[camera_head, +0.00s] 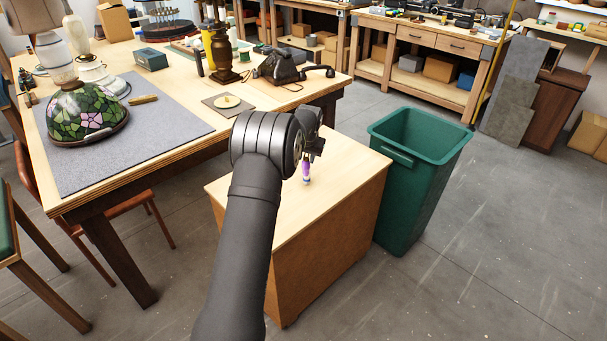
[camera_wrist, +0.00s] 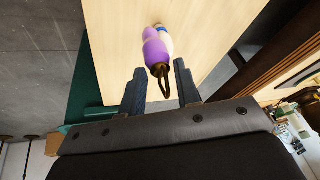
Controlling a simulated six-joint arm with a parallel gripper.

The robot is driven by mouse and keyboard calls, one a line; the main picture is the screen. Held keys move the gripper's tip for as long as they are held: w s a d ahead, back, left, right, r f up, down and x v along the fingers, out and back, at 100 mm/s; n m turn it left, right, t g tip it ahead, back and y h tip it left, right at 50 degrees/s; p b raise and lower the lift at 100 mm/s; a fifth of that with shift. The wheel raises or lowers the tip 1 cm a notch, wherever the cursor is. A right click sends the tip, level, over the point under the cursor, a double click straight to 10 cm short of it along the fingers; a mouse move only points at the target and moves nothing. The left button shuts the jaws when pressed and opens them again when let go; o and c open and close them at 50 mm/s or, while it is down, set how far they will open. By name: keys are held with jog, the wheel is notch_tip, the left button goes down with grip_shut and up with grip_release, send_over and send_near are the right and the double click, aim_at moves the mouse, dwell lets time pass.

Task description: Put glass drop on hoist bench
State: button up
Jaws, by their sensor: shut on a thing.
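The glass drop (camera_head: 306,172) is purple and whitish, with a dark loop at its top end. It hangs from my gripper (camera_head: 312,150) over a light wooden cabinet top (camera_head: 255,205). In the wrist view the drop (camera_wrist: 156,48) lies between and beyond the two dark fingers of my gripper (camera_wrist: 160,68), which are shut on its loop end. I cannot tell whether the drop's lower end touches the cabinet top. No label shows which surface is the hoist bench; a wooden workbench (camera_head: 425,50) stands at the back.
A green bin (camera_head: 415,180) stands right beside the cabinet. The cabinet top around the drop is clear.

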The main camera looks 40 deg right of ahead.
jog(key=w+d+f, duration=0.1)
jog(key=w+f, duration=0.7)
jog(key=f, duration=0.2)
jog(key=shift+w+f+m, duration=0.4)
jog(key=o, duration=1.1)
jog(key=shift+f, duration=0.1)
jog(key=shift+c, duration=0.2)
jog(key=shift+o, duration=0.2)
jog(key=v, duration=1.2)
jog(key=shift+a, duration=0.15)
